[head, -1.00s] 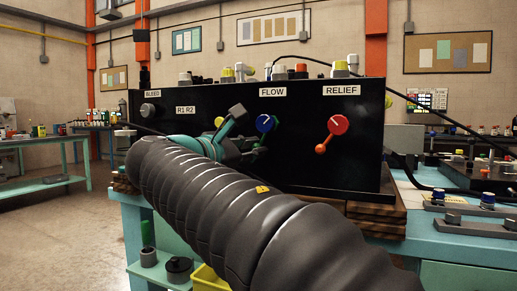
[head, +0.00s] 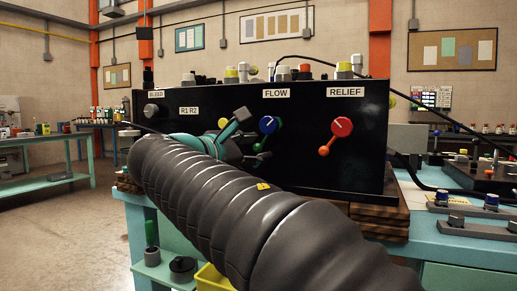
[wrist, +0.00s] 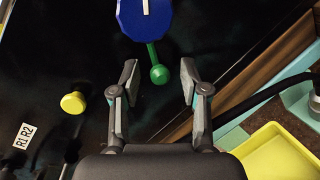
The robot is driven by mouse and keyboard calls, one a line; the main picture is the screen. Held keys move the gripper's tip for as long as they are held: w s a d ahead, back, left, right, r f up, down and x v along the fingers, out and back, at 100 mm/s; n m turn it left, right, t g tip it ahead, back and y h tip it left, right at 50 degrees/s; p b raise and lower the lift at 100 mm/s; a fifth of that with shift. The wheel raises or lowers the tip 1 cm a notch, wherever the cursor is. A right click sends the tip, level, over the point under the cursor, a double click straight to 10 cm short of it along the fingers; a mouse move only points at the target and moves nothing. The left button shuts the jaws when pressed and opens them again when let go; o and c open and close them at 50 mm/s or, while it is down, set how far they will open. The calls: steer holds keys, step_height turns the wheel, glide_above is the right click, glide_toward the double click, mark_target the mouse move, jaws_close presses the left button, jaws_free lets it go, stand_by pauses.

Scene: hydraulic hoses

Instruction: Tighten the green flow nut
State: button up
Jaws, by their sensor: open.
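The flow control is a blue knob (head: 268,124) with a white pointer mark, under the FLOW label on the black panel. A green lever (head: 262,143) hangs from it, partly hidden by my gripper in the head view. In the wrist view the blue knob (wrist: 146,18) is at the top, and the green lever's ball end (wrist: 159,74) shows between my fingertips. My gripper (wrist: 158,82) is open, one finger on each side of the ball, with gaps on both sides. I cannot tell the depth between fingers and ball. My gripper (head: 236,138) also shows before the panel in the head view.
A red relief knob (head: 341,127) with an orange lever is to the right. A yellow knob (wrist: 73,102) is left of my gripper in the wrist view. A yellow bin (wrist: 285,155) lies lower right. Black hoses run at the panel's right.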

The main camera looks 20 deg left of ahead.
steer(key=v, duration=1.2)
